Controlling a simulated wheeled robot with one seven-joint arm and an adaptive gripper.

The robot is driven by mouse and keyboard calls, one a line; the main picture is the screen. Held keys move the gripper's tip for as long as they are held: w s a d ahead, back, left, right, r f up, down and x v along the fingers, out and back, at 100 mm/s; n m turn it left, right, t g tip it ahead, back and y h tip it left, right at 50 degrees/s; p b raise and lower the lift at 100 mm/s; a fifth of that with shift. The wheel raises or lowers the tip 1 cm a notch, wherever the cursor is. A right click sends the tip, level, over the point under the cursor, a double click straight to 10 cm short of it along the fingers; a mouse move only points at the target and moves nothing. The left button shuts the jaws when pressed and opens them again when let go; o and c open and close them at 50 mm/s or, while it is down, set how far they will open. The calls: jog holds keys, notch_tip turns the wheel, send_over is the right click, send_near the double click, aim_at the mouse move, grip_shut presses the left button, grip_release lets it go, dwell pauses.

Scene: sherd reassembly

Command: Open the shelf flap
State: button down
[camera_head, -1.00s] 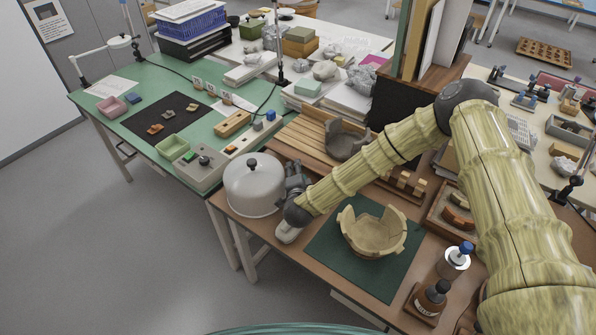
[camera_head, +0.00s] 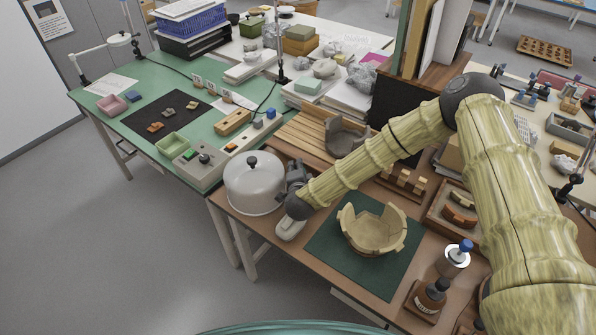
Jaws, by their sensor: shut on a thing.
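A dark, flat panel (camera_head: 395,100), seemingly the shelf flap, stands upright under a wooden shelf at the back of the brown bench. My bamboo-patterned arm crosses in front of its lower part. I see no clear gap or handle on it. My gripper (camera_head: 297,172) is well to the left of the panel and apart from it, low over the bench beside a grey domed cover (camera_head: 253,183). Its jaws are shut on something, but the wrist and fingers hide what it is. I cannot tell whether the fingers touch the cover.
A partly rebuilt clay bowl (camera_head: 372,232) stands on a dark green mat (camera_head: 325,250). Bottles (camera_head: 430,296) stand at the front right. A wooden slatted rack (camera_head: 305,133) with a grey vessel (camera_head: 346,138) lies behind my forearm. A tray of sherds (camera_head: 458,207) is at the right.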

jog(key=shift+w+r+b, duration=0.1)
jog(key=shift+r+b, duration=0.15)
jog(key=shift+b, duration=0.15)
jog(key=shift+w+d+r, duration=0.1)
jog(key=shift+r, duration=0.3)
jog(key=c, duration=1.2)
grip_release()
jog(key=shift+o, duration=0.2)
jog(key=shift+s, duration=0.35)
jog(key=v, duration=1.1)
jog(key=shift+r, duration=0.4)
jog(key=shift+s, duration=0.1)
